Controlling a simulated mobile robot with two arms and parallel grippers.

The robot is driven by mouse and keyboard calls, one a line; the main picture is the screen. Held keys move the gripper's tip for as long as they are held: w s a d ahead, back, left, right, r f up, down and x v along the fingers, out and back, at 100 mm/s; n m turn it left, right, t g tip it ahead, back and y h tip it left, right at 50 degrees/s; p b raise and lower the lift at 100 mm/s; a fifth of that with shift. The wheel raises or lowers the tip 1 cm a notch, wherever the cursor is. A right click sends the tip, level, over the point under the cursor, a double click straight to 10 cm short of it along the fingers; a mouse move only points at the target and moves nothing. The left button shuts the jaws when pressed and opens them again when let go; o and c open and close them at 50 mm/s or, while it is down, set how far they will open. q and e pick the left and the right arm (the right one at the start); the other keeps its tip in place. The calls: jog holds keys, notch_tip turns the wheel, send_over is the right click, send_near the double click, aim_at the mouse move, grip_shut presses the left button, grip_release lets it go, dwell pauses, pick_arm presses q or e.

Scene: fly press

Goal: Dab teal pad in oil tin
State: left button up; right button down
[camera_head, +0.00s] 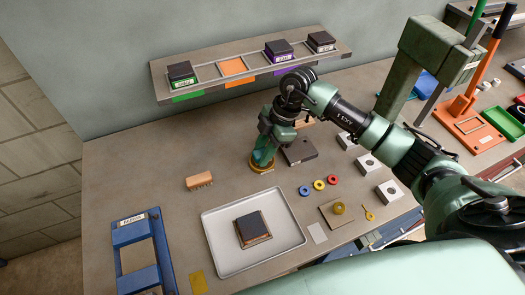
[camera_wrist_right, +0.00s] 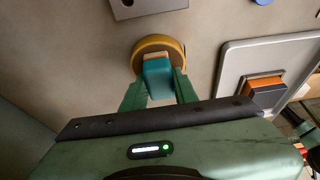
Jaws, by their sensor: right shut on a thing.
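My right gripper (camera_wrist_right: 158,92) is shut on the teal pad (camera_wrist_right: 157,75), which shows between its fingers in the right wrist view. The pad's far end is over the round yellow-rimmed oil tin (camera_wrist_right: 137,56), against its brown inside. In the head view the right gripper (camera_head: 264,152) points down at the tin (camera_head: 262,168), close above or inside its rim. I cannot tell whether the pad touches the oil, and the fingers hide much of the tin. My left gripper is not in view.
A white tray (camera_head: 216,258) with a dark block (camera_head: 252,228) stands in front. A tan brush-like block (camera_head: 199,181) lies left, a dark grey plate (camera_head: 300,150) right of the tin. A shelf (camera_head: 205,78) with several stamp-like blocks is behind.

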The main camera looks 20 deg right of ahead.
aim_at(262, 152)
jog(key=shift+s, duration=0.1)
dwell(0.4)
notch_tip(262, 152, up, 7)
jog(key=p, duration=0.6)
jog(key=shift+p, duration=0.3)
dwell(0.5)
